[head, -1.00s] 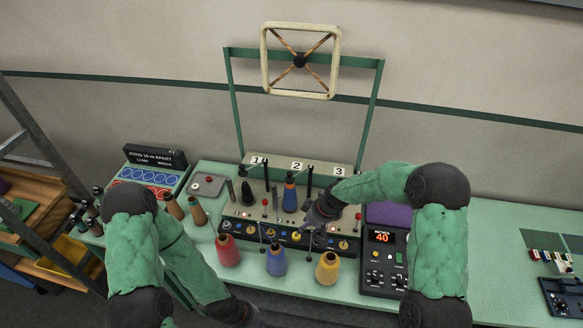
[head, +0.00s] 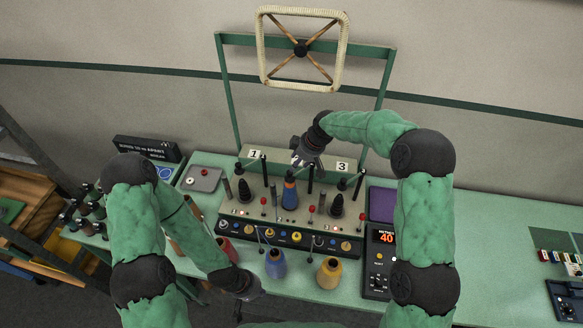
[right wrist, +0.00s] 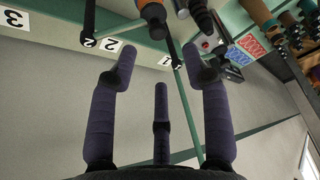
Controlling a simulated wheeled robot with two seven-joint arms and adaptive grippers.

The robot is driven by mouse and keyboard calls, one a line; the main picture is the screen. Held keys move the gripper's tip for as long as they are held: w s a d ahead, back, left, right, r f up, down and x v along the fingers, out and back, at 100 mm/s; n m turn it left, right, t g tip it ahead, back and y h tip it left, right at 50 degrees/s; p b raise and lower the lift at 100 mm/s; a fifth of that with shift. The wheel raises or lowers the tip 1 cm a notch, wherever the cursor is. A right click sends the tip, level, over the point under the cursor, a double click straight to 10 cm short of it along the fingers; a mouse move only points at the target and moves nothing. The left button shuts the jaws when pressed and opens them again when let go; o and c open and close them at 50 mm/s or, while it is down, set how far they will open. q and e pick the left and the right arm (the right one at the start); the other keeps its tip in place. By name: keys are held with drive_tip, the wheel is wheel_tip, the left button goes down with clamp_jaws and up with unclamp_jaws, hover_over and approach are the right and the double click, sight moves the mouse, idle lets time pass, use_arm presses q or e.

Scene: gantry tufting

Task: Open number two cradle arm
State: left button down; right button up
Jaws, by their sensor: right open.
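The creel machine (head: 234,232) stands on the bench with plates 1, 2 and 3 along its back. A black upright rod (head: 310,178) stands just right of the cone; a rod (right wrist: 90,18) shows beside plate 2 (right wrist: 112,45) in the right wrist view. My right gripper (right wrist: 160,62) is open and empty, below the plates in that view. In the head view it (head: 302,158) hides plate 2 and the upper part of the middle station. My left gripper (head: 248,288) is low at front left; its fingers are unclear.
A green frame (head: 385,85) rises behind.

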drive_tip(key=p, duration=0.1)
hover_over(293, 179)
wheel_tip(293, 179, down, 5)
drive_tip(key=shift+d+f, duration=0.1)
drive_tip(key=shift+f, duration=0.1)
drive_tip(key=shift+w+a+f+p, duration=0.1)
drive_tip(key=shift+a+f+p, duration=0.1)
drive_tip(key=shift+f, duration=0.15)
drive_tip(key=shift+a+f+p, duration=0.1)
drive_tip(key=shift+f+p, duration=0.1)
drive_tip(key=shift+f, duration=0.1)
drive_tip(key=shift+w+f, duration=0.15)
drive_tip(key=shift+f, duration=0.25)
clamp_jaws()
